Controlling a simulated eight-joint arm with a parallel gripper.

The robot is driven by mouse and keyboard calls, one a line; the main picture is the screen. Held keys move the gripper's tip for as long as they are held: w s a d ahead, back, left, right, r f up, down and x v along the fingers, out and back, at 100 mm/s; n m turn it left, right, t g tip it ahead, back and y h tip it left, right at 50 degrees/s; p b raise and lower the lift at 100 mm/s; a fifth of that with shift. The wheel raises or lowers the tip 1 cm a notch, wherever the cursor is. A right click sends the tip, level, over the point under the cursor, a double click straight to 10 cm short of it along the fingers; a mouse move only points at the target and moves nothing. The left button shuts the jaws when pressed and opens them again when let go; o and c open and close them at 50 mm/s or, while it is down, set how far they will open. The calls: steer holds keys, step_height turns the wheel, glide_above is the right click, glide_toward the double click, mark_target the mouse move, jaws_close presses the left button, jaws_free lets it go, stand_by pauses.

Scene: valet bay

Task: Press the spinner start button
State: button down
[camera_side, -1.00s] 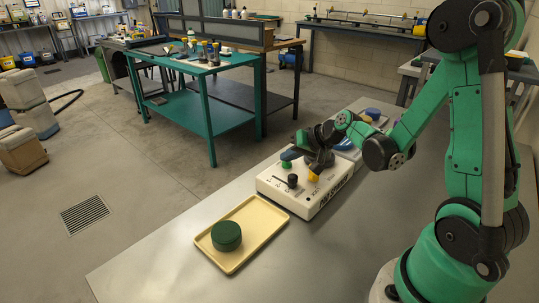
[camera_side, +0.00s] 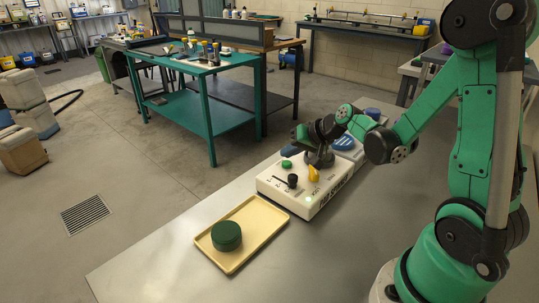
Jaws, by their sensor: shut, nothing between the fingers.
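A white control box (camera_side: 318,204) with dark lettering on its front stands on the grey bench. On its top are a green button (camera_side: 286,164) at the back left, a black knob (camera_side: 292,181) near the front and a yellow knob (camera_side: 314,173) to the right. The labels are too small to read, so I cannot tell which control is the spinner start. My gripper (camera_side: 319,163) is shut and empty, low at the box's back edge, behind the yellow knob and right of the green button. I cannot tell whether its tips touch the box. A small pale bright spot shows near the front right edge.
A cream tray (camera_side: 262,245) with a dark green round block (camera_side: 226,235) lies in front of the box. The bench (camera_side: 165,262) is bare to the left front. A green table (camera_side: 222,113) stands farther back.

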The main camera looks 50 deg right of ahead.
mark_target(290, 164)
steer(key=shift+r, duration=0.1)
steer(key=shift+r, duration=2.45)
steer(key=s+a+r+n+g+h, duration=0.1)
steer(key=s+a+r+n+g, duration=0.1)
steer(key=s+a+n, duration=0.5)
steer(key=s+a, duration=0.1)
steer(key=a, duration=0.4)
steer(key=shift+s+n, duration=0.15)
steer(key=shift+n, duration=0.25)
